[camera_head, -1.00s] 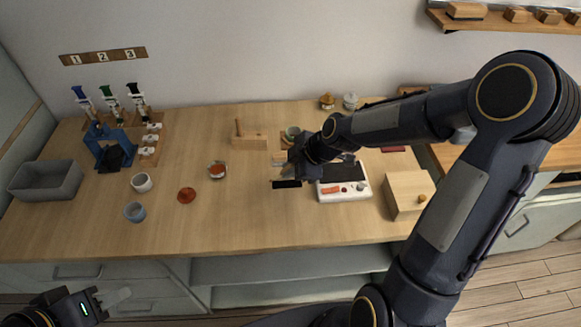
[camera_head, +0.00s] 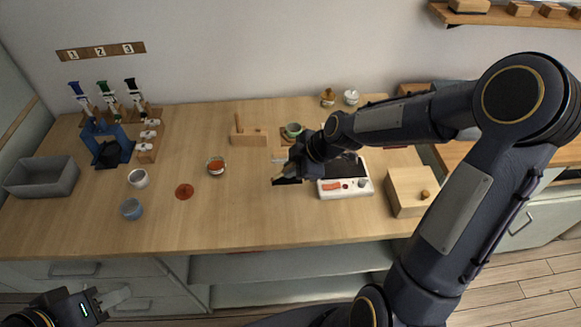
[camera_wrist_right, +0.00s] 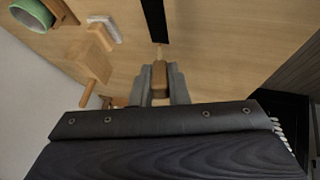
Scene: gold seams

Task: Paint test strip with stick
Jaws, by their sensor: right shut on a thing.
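My right gripper (camera_head: 289,171) reaches over the middle of the table. It is shut on a wooden stick (camera_wrist_right: 160,75), whose narrow tip points at a black strip (camera_wrist_right: 155,20) in the right wrist view. The strip (camera_head: 286,182) also shows beneath the gripper in the head view. Whether the tip touches the strip I cannot tell. An open jar with orange-red contents (camera_head: 216,165) stands left of the gripper, with a flat red-brown disc (camera_head: 184,191) nearby. My left gripper (camera_head: 108,297) is at the lower left, away from the table things; its jaw opening is unclear.
A white device (camera_head: 345,187) and a wooden box (camera_head: 408,191) stand right of the gripper. Behind are a wooden block with a peg (camera_head: 248,139) and a green cup (camera_head: 293,130). At left are a grey bin (camera_head: 42,179) and two cups. The front middle is clear.

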